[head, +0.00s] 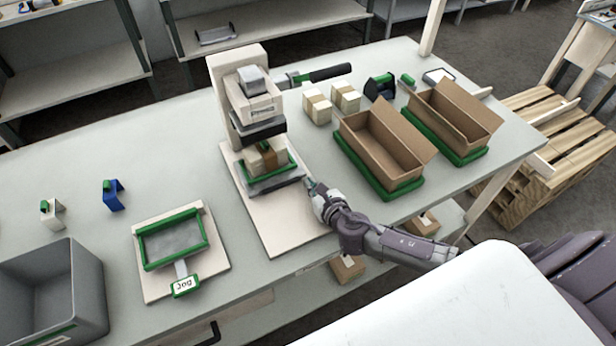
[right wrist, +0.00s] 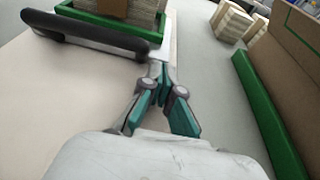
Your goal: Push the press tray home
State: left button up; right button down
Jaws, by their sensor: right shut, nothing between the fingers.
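The press (head: 238,108) stands on a pale base board on the table. Its green-rimmed press tray (head: 270,184) lies on that board below the dark platen, and its front part sticks out toward me. A pale block stack with a brown band (head: 262,158) sits in the tray. In the right wrist view the tray's dark front handle bar (right wrist: 85,33) runs left from the fingertips. My right gripper (head: 312,186) is shut and empty at the tray's front right corner; its fingertips (right wrist: 162,78) are at the bar's end, and contact is unclear. My left gripper is out of view.
Two cardboard boxes in green trays (head: 385,150) stand right of the press, close to my right gripper. Small banded blocks (head: 317,108) lie behind it. A green-framed fixture (head: 172,240) and a grey bin (head: 60,290) are at the left. The board's front is clear.

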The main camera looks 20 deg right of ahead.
aim_at(302, 174)
jog(key=shift+w, duration=0.95)
jog(key=w, duration=0.3)
jog(key=shift+w+a, duration=0.1)
jog(key=shift+w, duration=0.15)
jog(key=shift+s, duration=0.1)
